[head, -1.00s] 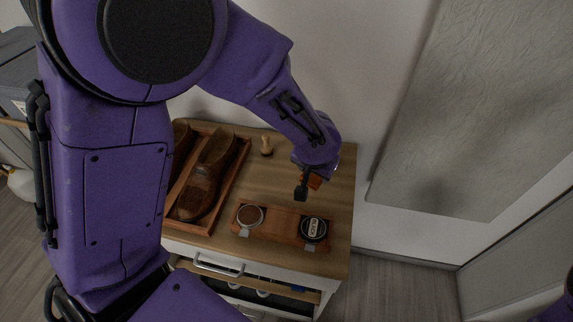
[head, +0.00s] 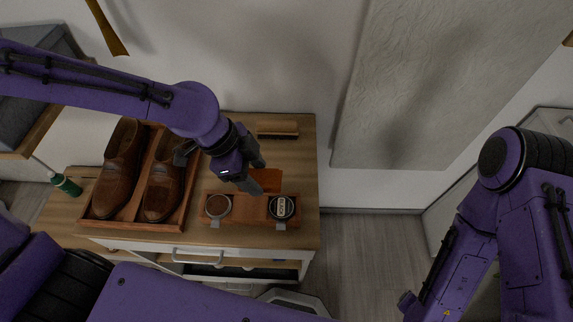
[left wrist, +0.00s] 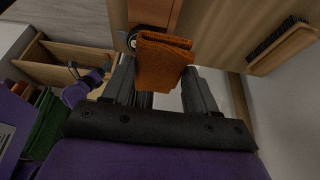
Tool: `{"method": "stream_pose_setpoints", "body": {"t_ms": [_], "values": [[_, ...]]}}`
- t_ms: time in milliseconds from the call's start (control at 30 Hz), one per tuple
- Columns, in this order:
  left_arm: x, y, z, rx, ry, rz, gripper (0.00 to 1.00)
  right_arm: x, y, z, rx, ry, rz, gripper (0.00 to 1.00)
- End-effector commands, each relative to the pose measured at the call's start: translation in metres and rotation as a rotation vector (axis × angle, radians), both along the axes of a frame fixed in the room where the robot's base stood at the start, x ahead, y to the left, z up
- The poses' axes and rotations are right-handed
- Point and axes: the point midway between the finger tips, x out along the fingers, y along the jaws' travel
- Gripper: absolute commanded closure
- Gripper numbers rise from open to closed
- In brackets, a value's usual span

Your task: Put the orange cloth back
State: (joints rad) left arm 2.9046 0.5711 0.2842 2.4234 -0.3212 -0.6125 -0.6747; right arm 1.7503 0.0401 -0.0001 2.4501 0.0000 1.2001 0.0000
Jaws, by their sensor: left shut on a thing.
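The orange cloth (head: 267,179) is a folded piece held above the wooden cabinet top. It also shows in the left wrist view (left wrist: 162,65), between the two fingers. My left gripper (head: 254,172) is shut on it, over the back edge of the wooden tray with the tins. The gripper partly hides the cloth in the head view. The purple links of my right arm show at the right of the head view, but its fingers do not show clearly there. A small purple part with dark prongs shows at the left of the left wrist view; I cannot tell its state.
The wooden tray (head: 246,208) holds a brown tin (head: 218,206) and a black tin (head: 282,207). A shoe tray (head: 185,212) with two brown shoes stands left. A brush (head: 277,128) lies at the back near the wall. A green bottle (head: 65,184) is far left. Free top lies right of the cloth.

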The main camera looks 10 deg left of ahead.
Motion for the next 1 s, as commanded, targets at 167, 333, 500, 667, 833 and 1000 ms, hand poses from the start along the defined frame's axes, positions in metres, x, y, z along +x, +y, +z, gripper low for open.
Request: {"method": "stream_pose_setpoints", "body": {"t_ms": [167, 333, 500, 667, 833, 1000], "values": [[0.049, -0.013, -0.025, 0.002, 0.007, 0.005, 0.67, 0.0, 0.0, 0.003, 0.0, 0.0, 0.0, 0.35], [0.089, -0.024, -0.058, 0.002, 0.006, 0.004, 0.67, 0.0, 0.0, 0.009, 0.0, 0.0, 0.0, 0.35], [0.111, -0.029, -0.083, 0.001, 0.002, 0.005, 0.67, 0.0, 0.0, 0.014, 0.0, 0.0, 0.0, 0.35], [0.119, -0.032, -0.101, 0.001, 0.005, 0.004, 0.67, 0.0, 0.0, 0.022, 0.0, 0.0, 0.0, 0.35], [0.119, -0.031, -0.123, 0.001, 0.001, 0.005, 0.67, 0.0, 0.0, 0.029, 0.0, 0.0, 0.0, 0.35], [0.119, -0.031, -0.125, 0.001, 0.0, 0.004, 0.67, 0.0, 0.0, 0.027, 0.0, 0.0, 0.0, 0.35]]}}
